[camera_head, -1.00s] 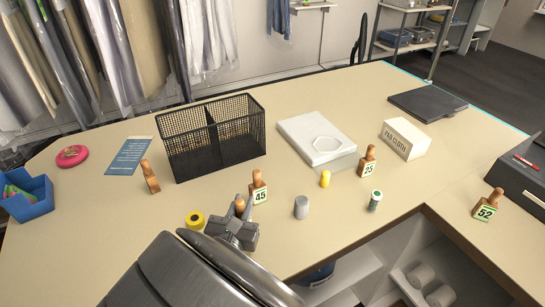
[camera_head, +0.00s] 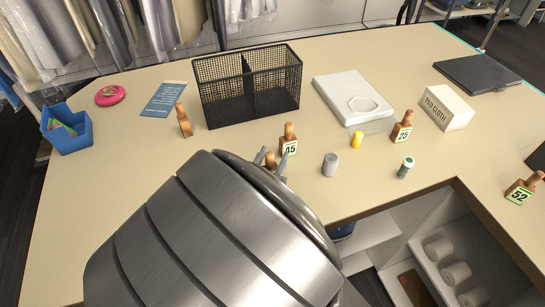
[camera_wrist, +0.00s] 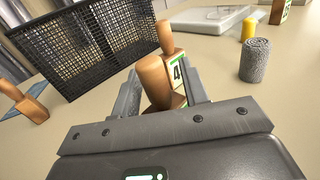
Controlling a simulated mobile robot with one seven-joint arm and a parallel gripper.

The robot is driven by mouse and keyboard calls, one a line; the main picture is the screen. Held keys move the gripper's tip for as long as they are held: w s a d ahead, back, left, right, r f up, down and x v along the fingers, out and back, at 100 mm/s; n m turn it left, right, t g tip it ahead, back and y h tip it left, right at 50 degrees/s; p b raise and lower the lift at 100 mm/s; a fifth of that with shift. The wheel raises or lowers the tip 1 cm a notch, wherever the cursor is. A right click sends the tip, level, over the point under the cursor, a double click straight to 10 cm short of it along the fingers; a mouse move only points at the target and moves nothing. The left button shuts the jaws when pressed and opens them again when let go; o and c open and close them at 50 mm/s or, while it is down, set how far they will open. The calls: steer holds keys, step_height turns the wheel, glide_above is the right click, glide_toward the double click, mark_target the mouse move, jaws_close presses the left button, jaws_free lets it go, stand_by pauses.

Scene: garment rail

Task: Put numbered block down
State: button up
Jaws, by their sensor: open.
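My gripper (camera_wrist: 160,98) is open, its two fingers on either side of a wooden-handled block (camera_wrist: 154,82). I cannot tell whether a finger touches it. In the head view my arm hides most of this block, and only its handle (camera_head: 270,159) shows. Its number is not visible. Just behind it stands the block numbered 45 (camera_head: 289,142), close to the fingers; it also shows in the wrist view (camera_wrist: 172,50). Block 25 (camera_head: 402,129) and block 52 (camera_head: 523,189) stand upright to the right. Another wooden-handled block (camera_head: 184,121) stands to the left.
A black mesh basket (camera_head: 249,90) stands behind the blocks. A white box (camera_head: 449,107) is farther right. The table's left part is fairly clear.

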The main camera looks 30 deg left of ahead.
steer(key=shift+o, duration=0.5)
steer(key=shift+s+d, duration=0.15)
steer(key=shift+s, duration=1.1)
steer(key=shift+s+d, duration=0.15)
steer(key=shift+s, duration=1.1)
